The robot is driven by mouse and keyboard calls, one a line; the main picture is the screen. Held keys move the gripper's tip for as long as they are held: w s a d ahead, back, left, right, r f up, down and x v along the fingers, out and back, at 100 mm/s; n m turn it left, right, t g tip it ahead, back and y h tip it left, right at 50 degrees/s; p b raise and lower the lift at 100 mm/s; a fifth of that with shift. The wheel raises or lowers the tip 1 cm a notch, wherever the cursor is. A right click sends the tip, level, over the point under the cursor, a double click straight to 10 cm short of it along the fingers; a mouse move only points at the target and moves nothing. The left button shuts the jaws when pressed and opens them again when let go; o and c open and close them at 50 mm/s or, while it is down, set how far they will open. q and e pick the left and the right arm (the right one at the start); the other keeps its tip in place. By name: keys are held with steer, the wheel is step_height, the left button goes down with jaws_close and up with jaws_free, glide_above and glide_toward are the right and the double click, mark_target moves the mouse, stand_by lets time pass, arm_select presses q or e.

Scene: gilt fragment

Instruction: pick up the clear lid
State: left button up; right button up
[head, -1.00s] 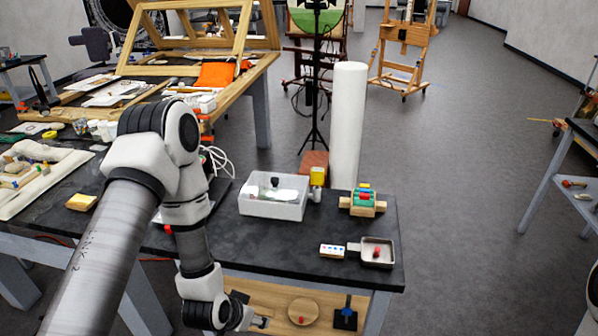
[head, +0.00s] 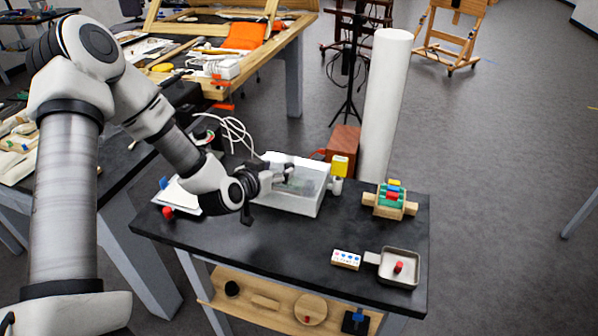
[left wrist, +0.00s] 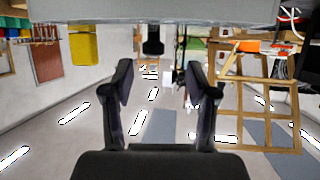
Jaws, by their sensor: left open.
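The clear lid (head: 306,163) lies on top of a clear-walled box (head: 290,204) on the dark table in the head view. My left gripper (head: 284,174) is at the lid's left side, level with its top, and partly covers it. In the left wrist view, which looks upside down, a dark knob (left wrist: 153,41) juts from a pale grey slab at the top edge. My left gripper (left wrist: 159,66) is open there, its fingers apart, with the knob between them and just beyond the tips. I cannot tell whether they touch it. My right gripper is out of view.
A yellow block (head: 340,166) is close to the box's right side, before a tall white cylinder (head: 384,110). A wooden rack with coloured pieces (head: 391,200), a small tray (head: 414,268) and a dotted white block (head: 346,259) stand at right. The table's front middle is clear.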

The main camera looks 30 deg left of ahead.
mark_target(287, 167)
arm_select(q)
steer(key=shift+w+d, duration=0.1)
steer(key=shift+w, duration=0.4)
steer(key=x, duration=0.3)
steer(key=p+x, duration=0.1)
steer(key=x, duration=0.1)
steer(key=shift+w+d+f, duration=0.25)
steer(key=shift+d+f, duration=0.05)
steer(key=shift+f, duration=0.05)
steer(key=shift+s+r, duration=0.15)
steer(key=shift+s, duration=0.15)
steer(key=c, duration=0.5)
jaws_close()
